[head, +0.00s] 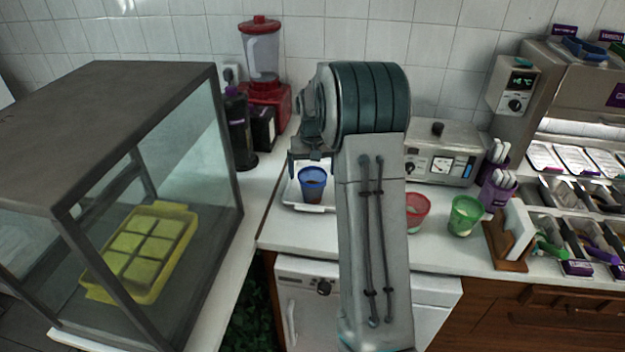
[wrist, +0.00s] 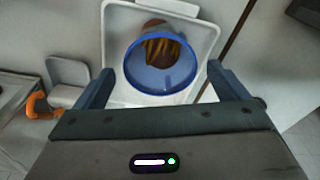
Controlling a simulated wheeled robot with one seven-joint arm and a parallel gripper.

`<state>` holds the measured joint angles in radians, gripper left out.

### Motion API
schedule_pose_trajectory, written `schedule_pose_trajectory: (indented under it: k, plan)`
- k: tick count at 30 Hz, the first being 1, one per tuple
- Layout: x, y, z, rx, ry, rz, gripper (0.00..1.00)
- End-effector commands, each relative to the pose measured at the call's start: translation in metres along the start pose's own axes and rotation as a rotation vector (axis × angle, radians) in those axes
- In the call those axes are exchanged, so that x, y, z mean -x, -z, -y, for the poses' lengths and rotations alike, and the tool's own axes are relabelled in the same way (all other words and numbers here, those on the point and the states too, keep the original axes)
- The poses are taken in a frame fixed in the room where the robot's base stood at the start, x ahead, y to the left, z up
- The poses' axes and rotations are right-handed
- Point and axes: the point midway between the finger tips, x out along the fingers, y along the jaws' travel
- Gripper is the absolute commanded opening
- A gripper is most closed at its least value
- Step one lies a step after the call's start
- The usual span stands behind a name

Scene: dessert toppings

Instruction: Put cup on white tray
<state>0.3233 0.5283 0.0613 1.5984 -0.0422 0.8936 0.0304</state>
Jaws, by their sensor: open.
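A blue cup (head: 312,183) with brown contents stands upright on a white tray (head: 292,198) on the counter in the head view. The wrist view shows the blue cup (wrist: 160,78) from above, with brown and yellowish contents, over the white tray (wrist: 202,22). My gripper (wrist: 160,75) is open, its two fingers apart on either side of the cup's near part. In the head view my gripper (head: 308,160) is just above the cup, partly hidden by my arm. I cannot tell whether the fingers touch the cup.
A red cup (head: 417,210) and a green cup (head: 464,216) stand right of my arm. A glass case (head: 150,190) is at the left, a red blender (head: 263,75) behind. A grey machine (head: 445,150) stands at the back. The topping station (head: 575,190) is at the right.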

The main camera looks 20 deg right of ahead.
Motion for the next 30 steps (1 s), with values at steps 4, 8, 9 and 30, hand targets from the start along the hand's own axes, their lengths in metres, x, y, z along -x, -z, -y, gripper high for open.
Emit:
schedule_pose_trajectory:
  k: [4,8,9,30]
  plan:
    - [0.033,0.001,0.000,0.001,-0.001,-0.005,0.94]
    - [0.055,0.000,0.000,0.001,-0.001,-0.002,0.94]
    - [0.060,0.000,0.000,0.001,-0.001,-0.003,0.94]
    - [0.146,-0.171,0.059,0.152,0.014,-0.077,0.94]
